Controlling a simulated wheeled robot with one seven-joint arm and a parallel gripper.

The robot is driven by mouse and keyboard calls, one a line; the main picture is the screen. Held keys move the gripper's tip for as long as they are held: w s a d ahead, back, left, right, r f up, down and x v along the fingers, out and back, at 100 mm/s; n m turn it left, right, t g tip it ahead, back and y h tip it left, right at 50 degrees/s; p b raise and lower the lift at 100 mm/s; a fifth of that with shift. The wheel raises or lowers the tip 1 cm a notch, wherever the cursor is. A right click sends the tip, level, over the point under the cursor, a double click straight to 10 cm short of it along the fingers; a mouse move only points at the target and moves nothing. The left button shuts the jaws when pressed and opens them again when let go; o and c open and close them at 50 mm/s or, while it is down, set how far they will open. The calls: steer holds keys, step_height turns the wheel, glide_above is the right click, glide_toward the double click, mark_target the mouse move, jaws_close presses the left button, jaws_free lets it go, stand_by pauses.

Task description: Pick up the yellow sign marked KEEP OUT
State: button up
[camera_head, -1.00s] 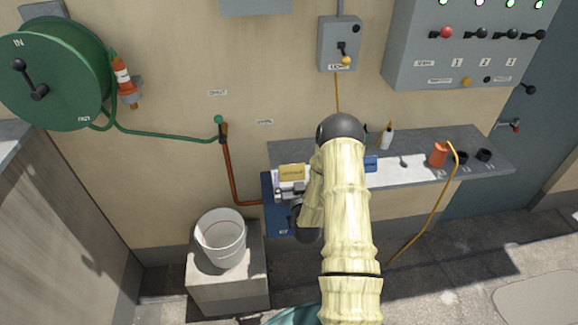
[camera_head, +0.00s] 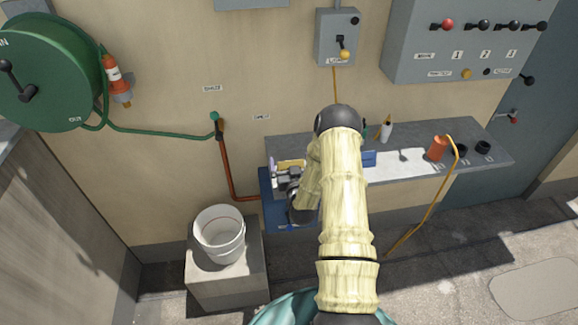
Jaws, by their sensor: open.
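A small yellow sign (camera_head: 291,163) shows at the left end of the grey wall shelf, partly hidden behind my gripper. Its lettering cannot be read from here. My gripper (camera_head: 286,169) is open, just in front of the sign and overlapping its lower part in the view. I cannot tell whether the fingers touch the sign or stand around it. My arm covers the shelf just right of the sign.
The grey shelf (camera_head: 430,166) also holds a blue item (camera_head: 369,159), a white bottle (camera_head: 386,132), an orange cup (camera_head: 437,149) and black pieces. A blue panel (camera_head: 274,213) is below my gripper. A white bucket (camera_head: 220,233) stands on a block at the lower left.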

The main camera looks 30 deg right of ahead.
mark_target(290, 161)
steer(key=shift+c, duration=0.4)
steer(key=c, duration=0.8)
steer(key=shift+r, duration=0.1)
step_height(290, 161, up, 10)
steer(key=shift+f+b, duration=0.1)
steer(key=shift+b, duration=1)
